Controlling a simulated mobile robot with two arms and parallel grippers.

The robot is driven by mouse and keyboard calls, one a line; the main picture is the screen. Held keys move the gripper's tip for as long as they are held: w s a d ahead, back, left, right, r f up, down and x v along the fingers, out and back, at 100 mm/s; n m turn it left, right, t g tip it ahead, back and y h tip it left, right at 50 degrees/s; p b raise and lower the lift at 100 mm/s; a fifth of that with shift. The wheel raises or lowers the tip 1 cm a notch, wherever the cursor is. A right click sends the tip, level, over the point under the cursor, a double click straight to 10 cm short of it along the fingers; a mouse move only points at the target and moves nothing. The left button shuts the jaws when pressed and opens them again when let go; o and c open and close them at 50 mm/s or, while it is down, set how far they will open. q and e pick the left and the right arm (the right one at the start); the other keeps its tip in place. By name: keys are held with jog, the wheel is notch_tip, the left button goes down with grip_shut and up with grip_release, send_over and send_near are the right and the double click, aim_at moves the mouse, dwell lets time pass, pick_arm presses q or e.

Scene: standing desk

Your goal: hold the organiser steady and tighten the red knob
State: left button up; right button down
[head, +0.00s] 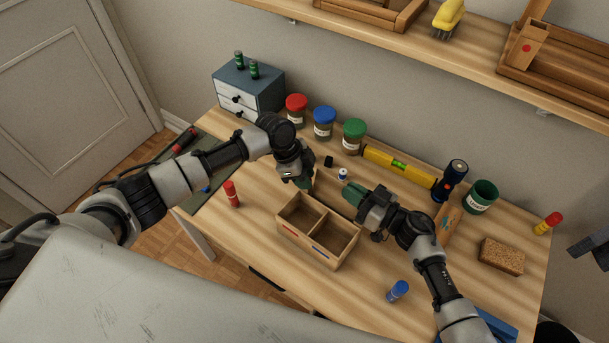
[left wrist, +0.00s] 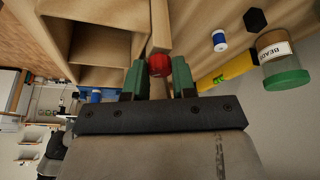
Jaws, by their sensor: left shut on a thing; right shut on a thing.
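The wooden organiser (head: 335,268), with two open compartments, stands on the desk in the head view; its compartments also show at the upper left of the left wrist view (left wrist: 138,35). The red knob (left wrist: 159,65) sits between the green fingers of my left gripper (left wrist: 159,80), which is shut on it. In the head view my left gripper (head: 307,183) is at the organiser's back side and hides the knob. My right gripper (head: 354,193) is shut near the organiser's back right corner; its fingers hide the exact contact.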

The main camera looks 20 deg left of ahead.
pick_arm(q)
jog(key=shift+s, duration=0.1)
jog(key=o, duration=0.9)
jog(key=shift+o, duration=0.2)
jog(key=v, duration=1.2)
